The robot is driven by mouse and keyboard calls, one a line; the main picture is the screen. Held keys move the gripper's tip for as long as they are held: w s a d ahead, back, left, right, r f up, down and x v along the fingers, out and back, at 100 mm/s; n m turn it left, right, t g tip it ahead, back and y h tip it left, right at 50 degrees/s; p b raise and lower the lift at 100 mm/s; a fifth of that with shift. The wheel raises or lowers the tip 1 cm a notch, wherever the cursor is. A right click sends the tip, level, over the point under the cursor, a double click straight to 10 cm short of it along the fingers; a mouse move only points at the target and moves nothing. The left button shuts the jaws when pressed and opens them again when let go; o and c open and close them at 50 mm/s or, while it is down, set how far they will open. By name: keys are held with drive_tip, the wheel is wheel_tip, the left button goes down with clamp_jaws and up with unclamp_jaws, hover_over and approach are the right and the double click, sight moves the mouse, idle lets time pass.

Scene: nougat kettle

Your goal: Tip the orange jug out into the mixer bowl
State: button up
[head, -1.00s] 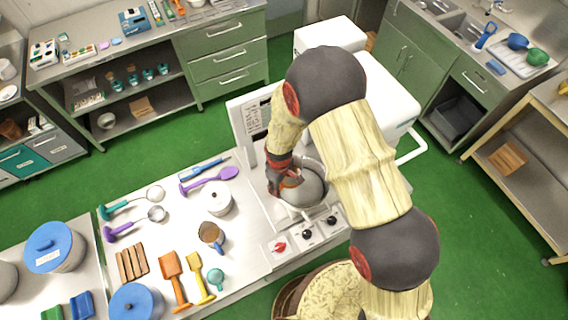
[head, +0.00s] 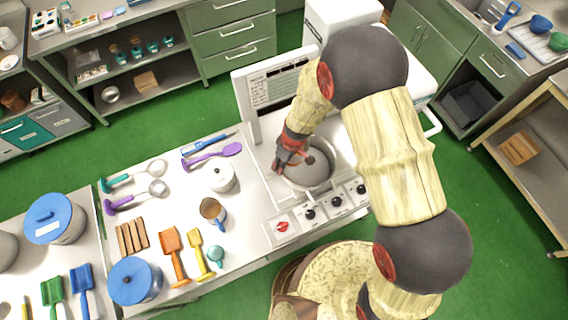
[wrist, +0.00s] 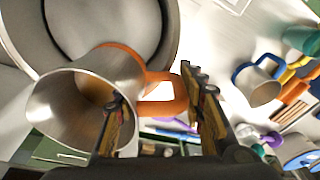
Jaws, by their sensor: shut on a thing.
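A metal jug (wrist: 62,108) with an orange band and orange handle (wrist: 172,98) fills the left of the wrist view. My gripper (wrist: 158,95) is shut on the orange handle, with one finger on each side. The jug's wide mouth faces the lower left of that view, and its inside looks brownish; I cannot tell how much is in it. The grey mixer bowl (wrist: 105,25) lies behind the jug in that view. In the head view my gripper (head: 291,158) is at the left rim of the mixer bowl (head: 318,172); the jug is mostly hidden there.
The mixer's white panel (head: 262,95) stands behind the bowl, with knobs (head: 310,213) in front. A blue-handled jug (head: 212,210), a white lidded pot (head: 222,178), ladles, spatulas and a blue-lidded pot (head: 134,280) stand on the table to the left.

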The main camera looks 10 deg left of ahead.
drive_tip(key=b, duration=0.3)
drive_tip(key=shift+f+y, duration=0.3)
drive_tip(key=b, duration=0.4)
drive_tip(key=shift+s+a+f+y, duration=0.1)
drive_tip(key=shift+a+f+y, duration=0.05)
drive_tip(key=shift+f+y, duration=0.15)
clamp_jaws()
drive_tip(key=b, duration=0.3)
drive_tip(key=y+b, duration=0.1)
drive_tip(key=b, duration=0.2)
drive_tip(key=shift+w+a+r, duration=0.1)
drive_tip(key=shift+w+r, duration=0.1)
drive_tip(key=shift+r, duration=0.2)
drive_tip(key=shift+a+y+b, duration=0.2)
drive_tip(key=shift+y+b, duration=0.2)
drive_tip(key=shift+b, duration=0.25)
drive_tip(key=shift+r+b, duration=0.1)
drive_tip(key=shift+b, duration=0.2)
drive_tip(key=y+b, duration=0.1)
drive_tip(key=b, duration=0.2)
drive_tip(key=shift+s+r, duration=0.1)
drive_tip(key=shift+r, duration=0.05)
drive_tip(key=r+y+b, duration=0.1)
drive_tip(key=y+b, duration=0.1)
drive_tip(key=b, duration=0.3)
drive_tip(key=shift+a, duration=0.1)
